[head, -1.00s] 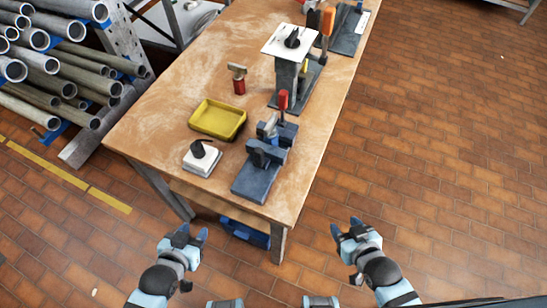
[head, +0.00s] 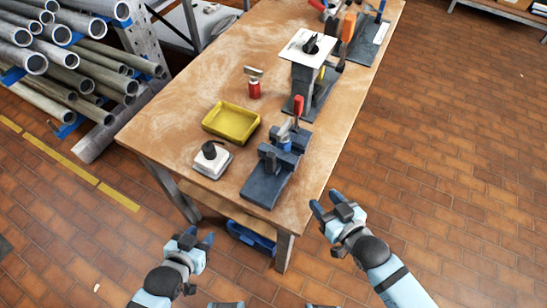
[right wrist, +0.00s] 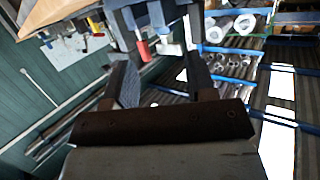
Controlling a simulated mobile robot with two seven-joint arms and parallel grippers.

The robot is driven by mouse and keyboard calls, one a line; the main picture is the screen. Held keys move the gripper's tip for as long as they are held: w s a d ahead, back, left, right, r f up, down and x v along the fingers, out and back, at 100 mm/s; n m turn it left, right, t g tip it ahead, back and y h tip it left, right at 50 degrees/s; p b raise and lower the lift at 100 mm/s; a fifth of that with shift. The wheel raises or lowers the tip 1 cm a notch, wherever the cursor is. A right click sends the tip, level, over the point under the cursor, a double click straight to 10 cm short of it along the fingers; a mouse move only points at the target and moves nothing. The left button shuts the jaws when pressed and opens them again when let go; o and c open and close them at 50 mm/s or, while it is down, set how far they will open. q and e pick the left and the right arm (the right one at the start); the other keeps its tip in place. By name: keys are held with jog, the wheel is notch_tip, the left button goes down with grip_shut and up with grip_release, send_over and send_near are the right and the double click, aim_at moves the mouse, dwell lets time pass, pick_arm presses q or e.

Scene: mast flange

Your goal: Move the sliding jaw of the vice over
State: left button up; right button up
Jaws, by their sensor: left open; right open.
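The vice (head: 268,190) is dark blue-grey and stands upright near the front right corner of the wooden bench. Which block slides is hard to tell. My right gripper (head: 325,204) is open and empty, beside the bench's right edge, in front and to the right of the vice, apart from it. In the right wrist view its fingers (right wrist: 160,30) are spread, with a red-handled item blurred beyond. My left gripper (head: 198,240) is open and empty, in front of the bench.
On the bench (head: 185,90) are a yellow tray (head: 231,121), a white block with a black knob (head: 212,160), a red-based item (head: 254,87) and a grey stand with a white plate (head: 302,47). A pipe rack (head: 80,80) stands left.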

aim_at(275, 156)
jog(key=shift+w+a+r+n+g+y+b, duration=0.8)
jog(key=shift+w+r+n+g+y+b, duration=0.9)
jog(key=shift+w+n+g+y, duration=1.6)
jog(key=shift+n+t+y, duration=0.4)
jog(key=shift+t+y, duration=0.4)
jog(key=shift+y, duration=0.1)
jog(key=x, duration=0.4)
jog(key=p+x, duration=0.1)
jog(key=x, duration=0.3)
jog(key=s+p+x, duration=0.1)
jog(key=x, duration=0.4)
jog(key=shift+w+a, duration=0.1)
jog(key=shift+a, duration=0.25)
